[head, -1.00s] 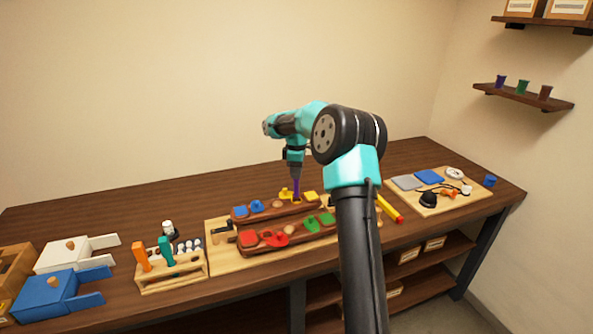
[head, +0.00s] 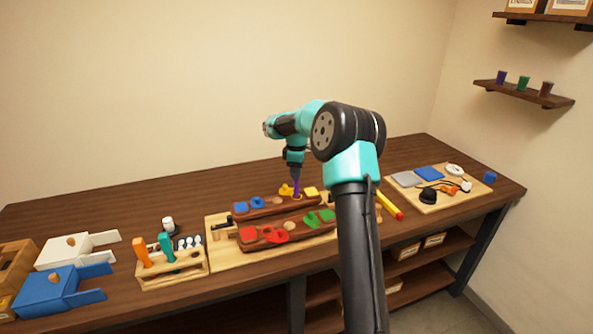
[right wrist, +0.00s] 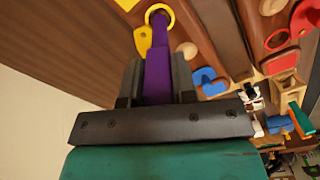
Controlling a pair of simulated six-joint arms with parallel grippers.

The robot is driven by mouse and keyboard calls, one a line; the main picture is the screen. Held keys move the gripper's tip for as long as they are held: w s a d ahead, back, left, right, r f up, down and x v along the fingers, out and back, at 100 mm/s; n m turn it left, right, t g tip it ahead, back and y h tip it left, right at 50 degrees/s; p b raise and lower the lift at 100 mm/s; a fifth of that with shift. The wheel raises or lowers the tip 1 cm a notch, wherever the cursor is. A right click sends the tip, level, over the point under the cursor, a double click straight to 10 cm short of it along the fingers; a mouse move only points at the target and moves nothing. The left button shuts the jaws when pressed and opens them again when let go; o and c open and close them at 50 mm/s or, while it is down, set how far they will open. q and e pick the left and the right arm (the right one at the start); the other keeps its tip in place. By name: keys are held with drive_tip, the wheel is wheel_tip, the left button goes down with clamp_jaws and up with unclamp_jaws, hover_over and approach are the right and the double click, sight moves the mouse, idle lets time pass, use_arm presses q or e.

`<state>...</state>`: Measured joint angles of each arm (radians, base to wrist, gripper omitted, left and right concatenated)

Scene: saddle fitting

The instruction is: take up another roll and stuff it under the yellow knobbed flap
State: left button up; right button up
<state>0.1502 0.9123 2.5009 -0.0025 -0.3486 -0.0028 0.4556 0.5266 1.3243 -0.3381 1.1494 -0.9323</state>
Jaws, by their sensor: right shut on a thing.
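My right gripper (head: 296,170) is shut on a slim purple tool (right wrist: 157,70), which points down at the rear brown bar (head: 270,208). The tool's dark lower end is inside or just over a yellow ring (right wrist: 172,16) on that bar; I cannot tell how deep. The yellow knobbed flap (head: 286,190) is just left of the tool, and it also shows in the right wrist view (right wrist: 142,40). Several small white pieces, perhaps the rolls (head: 187,242), stand behind the wooden rack at left. My left gripper is out of view.
The front brown bar (head: 290,232) carries red and green flaps. The wooden rack (head: 172,268) holds orange- and teal-handled tools. Blue (head: 50,290) and white boxes stand at left. A yellow stick (head: 389,205) and a board of parts (head: 445,196) are at right.

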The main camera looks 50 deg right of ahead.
drive_tip(key=shift+f, duration=0.65)
idle(1.1)
drive_tip(key=shift+r, duration=0.1)
drive_tip(key=shift+r, duration=3.95)
